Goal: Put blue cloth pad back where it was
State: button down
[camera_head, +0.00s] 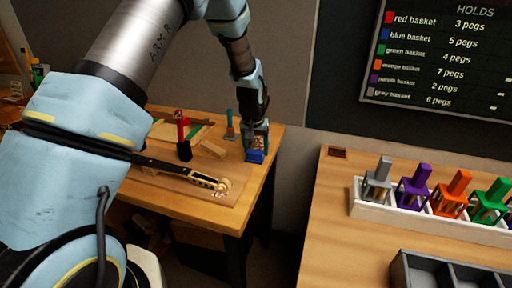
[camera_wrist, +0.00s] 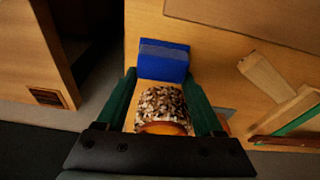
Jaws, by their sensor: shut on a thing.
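The blue cloth pad (camera_head: 255,156) is a small, thick blue block at the right corner of the wooden bench. In the wrist view the pad (camera_wrist: 163,62) lies between the tips of my gripper's dark green fingers (camera_wrist: 161,78). My gripper (camera_head: 256,146) points down over that corner, shut on the pad. A speckled brown and white piece with an orange end (camera_wrist: 162,108) shows between the fingers, nearer the camera than the pad. I cannot tell whether it is joined to the pad. Whether the pad touches the bench is unclear.
On the bench (camera_head: 190,205) are a violin neck with scroll (camera_head: 190,174), a red and black tool (camera_head: 183,135), a wood block (camera_head: 212,149) and a blue-handled tool (camera_head: 230,124). Across a gap, another table (camera_head: 335,215) holds coloured baskets and a grey tray (camera_head: 450,258).

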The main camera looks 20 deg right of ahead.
aim_at(254, 154)
jog(key=shift+f, duration=0.1)
jog(key=shift+f, duration=0.15)
grip_release()
jog(key=b+v, duration=0.3)
jog(key=v, duration=0.9)
jog(key=w+a+r+n, duration=0.1)
jog(key=a+r+n, duration=0.1)
jog(key=a, duration=1.1)
jog(key=s+a+n, duration=0.1)
jog(key=s+a, duration=0.2)
jog(key=a, duration=0.4)
jog(key=s+a+n+y, duration=0.1)
jog(key=s+a, duration=0.3)
jog(key=a, duration=0.4)
jog(key=s+a+f+n, duration=0.1)
jog(key=s+a, duration=0.3)
jog(key=a, duration=0.4)
jog(key=shift+n, duration=0.7)
